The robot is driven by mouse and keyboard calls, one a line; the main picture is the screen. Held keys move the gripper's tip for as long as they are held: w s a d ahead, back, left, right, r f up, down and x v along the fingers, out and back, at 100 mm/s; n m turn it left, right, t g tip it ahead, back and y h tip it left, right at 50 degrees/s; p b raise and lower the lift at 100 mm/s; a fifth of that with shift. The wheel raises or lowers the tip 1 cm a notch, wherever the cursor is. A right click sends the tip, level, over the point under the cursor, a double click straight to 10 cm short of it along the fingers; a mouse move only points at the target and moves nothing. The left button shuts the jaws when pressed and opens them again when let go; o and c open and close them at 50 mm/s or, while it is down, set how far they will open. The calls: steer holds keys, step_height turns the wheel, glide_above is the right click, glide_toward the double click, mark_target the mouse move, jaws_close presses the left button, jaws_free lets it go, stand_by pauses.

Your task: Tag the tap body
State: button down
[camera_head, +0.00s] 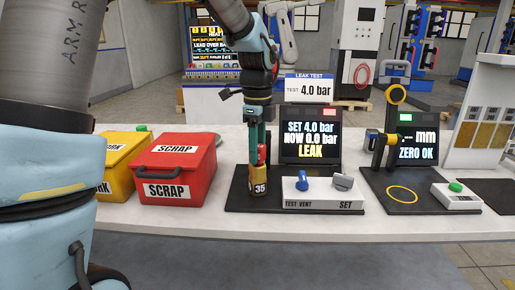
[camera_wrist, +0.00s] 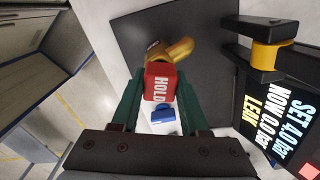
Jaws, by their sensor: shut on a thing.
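My gripper (camera_head: 259,153) points down over the dark base of the leak-test station. Its green fingers are shut on a red HOLD tag (camera_wrist: 160,82), which also shows as a red patch in the head view (camera_head: 262,153). The brass tap body (camera_wrist: 180,50) is just beyond the tag in the wrist view. In the head view a brass piece marked 35 (camera_head: 258,188) stands on the base directly below my fingers. I cannot tell whether the tag touches the tap body.
The leak-test screen (camera_head: 310,138) reads SET 4.0 bar, NOW 0.0 bar, LEAK. A white panel (camera_head: 323,193) with blue and grey levers stands right of my gripper. A red SCRAP box (camera_head: 195,165) and yellow box (camera_head: 118,158) are left. A gauge (camera_head: 408,150) reading ZERO OK is right.

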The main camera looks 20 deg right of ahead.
steer(key=shift+f, duration=0.5)
stand_by(0.5)
jaws_free()
stand_by(0.6)
steer(key=shift+r, duration=0.1)
steer(key=shift+r+p, duration=3.3)
steer(key=shift+r, duration=0.2)
